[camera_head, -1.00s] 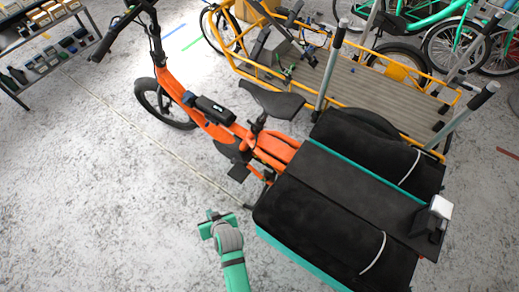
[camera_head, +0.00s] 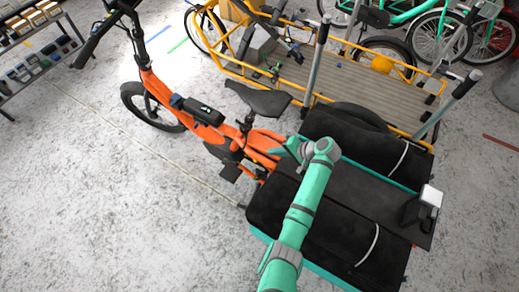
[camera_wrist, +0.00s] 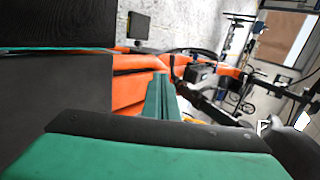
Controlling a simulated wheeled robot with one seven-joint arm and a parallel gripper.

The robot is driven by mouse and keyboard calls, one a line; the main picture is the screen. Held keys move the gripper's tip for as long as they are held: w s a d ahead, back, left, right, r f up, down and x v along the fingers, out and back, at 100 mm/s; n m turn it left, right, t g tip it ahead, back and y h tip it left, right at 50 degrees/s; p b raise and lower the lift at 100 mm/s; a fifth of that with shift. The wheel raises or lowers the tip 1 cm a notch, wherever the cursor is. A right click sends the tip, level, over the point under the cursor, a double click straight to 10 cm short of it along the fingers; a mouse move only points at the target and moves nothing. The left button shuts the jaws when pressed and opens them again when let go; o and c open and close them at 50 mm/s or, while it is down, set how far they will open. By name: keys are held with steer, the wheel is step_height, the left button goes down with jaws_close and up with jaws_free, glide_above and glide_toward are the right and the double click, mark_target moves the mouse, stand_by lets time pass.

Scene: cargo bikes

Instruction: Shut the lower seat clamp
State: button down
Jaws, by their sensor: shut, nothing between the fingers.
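The orange cargo bike (camera_head: 160,90) stands with its black saddle (camera_head: 258,98) on a dark seat post (camera_head: 245,126) that enters the frame just in front of the rear deck. The lower seat clamp lies somewhere around that post; it is too small and dark to make out, and so is its lever position. My gripper (camera_head: 284,150) is over the front edge of the rear deck, to the right of and below the seat post in the head view. It is shut and empty. In the wrist view, the orange frame (camera_wrist: 130,82) shows behind my green fingers.
Black side bags (camera_head: 300,220) and the teal-edged rear deck (camera_head: 370,184) lie under my arm. A yellow cargo bike (camera_head: 365,88) with upright grey posts stands close behind. Shelves (camera_head: 35,50) are at the upper left. The floor on the left is clear.

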steer(key=a+r+x, duration=0.1)
steer(key=r+x, duration=0.1)
steer(key=x, duration=1)
steer(key=shift+w+a+f, duration=0.15)
steer(key=shift+w+a, duration=0.35)
steer(key=shift+a+m, duration=0.1)
steer(key=shift+m, duration=0.3)
